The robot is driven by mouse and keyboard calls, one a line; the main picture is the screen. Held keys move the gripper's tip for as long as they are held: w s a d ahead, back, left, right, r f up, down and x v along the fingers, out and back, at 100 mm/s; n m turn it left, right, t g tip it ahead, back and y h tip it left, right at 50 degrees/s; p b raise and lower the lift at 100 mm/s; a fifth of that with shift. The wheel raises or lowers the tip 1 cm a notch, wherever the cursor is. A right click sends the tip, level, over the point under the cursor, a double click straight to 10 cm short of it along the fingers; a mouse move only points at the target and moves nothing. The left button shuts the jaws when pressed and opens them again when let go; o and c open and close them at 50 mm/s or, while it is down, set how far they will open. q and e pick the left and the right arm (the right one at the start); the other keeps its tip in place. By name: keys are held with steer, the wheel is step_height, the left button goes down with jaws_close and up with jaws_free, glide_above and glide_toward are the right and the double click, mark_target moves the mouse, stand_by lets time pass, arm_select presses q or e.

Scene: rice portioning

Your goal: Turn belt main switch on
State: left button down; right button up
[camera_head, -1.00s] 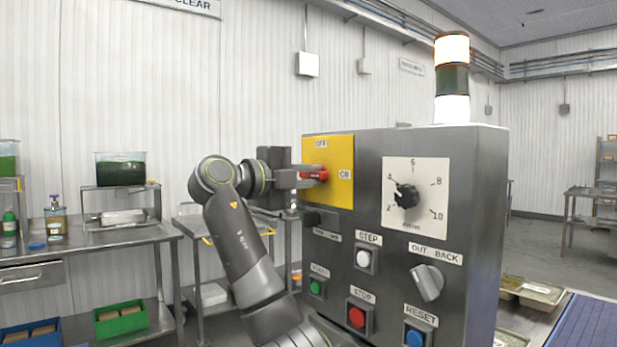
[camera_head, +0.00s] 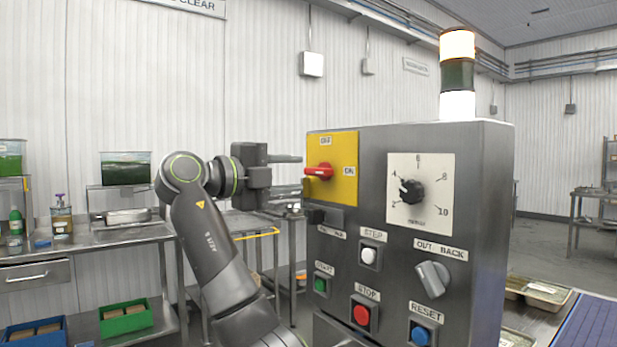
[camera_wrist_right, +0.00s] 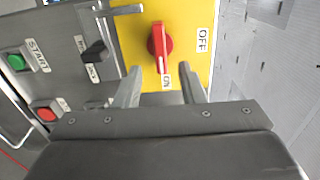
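The belt main switch is a red rotary handle (camera_head: 318,171) on a yellow plate (camera_head: 343,192) at the upper left of the grey control box. The handle lies horizontal in the head view, with OFF above it and ON to its right. In the right wrist view, the handle (camera_wrist_right: 159,45) has its white-marked end towards the ON label, and OFF is off to its side. My right gripper (camera_head: 300,173) is open and empty, just left of the handle and apart from it. Its two fingers also show in the right wrist view (camera_wrist_right: 160,75). My left gripper is not in view.
The control box (camera_head: 456,290) also carries a dial (camera_head: 412,191), a black selector (camera_head: 318,215), an OUT/BACK knob (camera_head: 433,279) and several push buttons. A signal tower (camera_head: 457,74) stands on top. Steel tables (camera_head: 100,234) stand behind at left; a blue belt (camera_head: 592,325) lies at right.

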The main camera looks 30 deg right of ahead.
steer(key=a, duration=1.1)
steer(key=shift+s+a, duration=0.4)
steer(key=shift+s, duration=0.05)
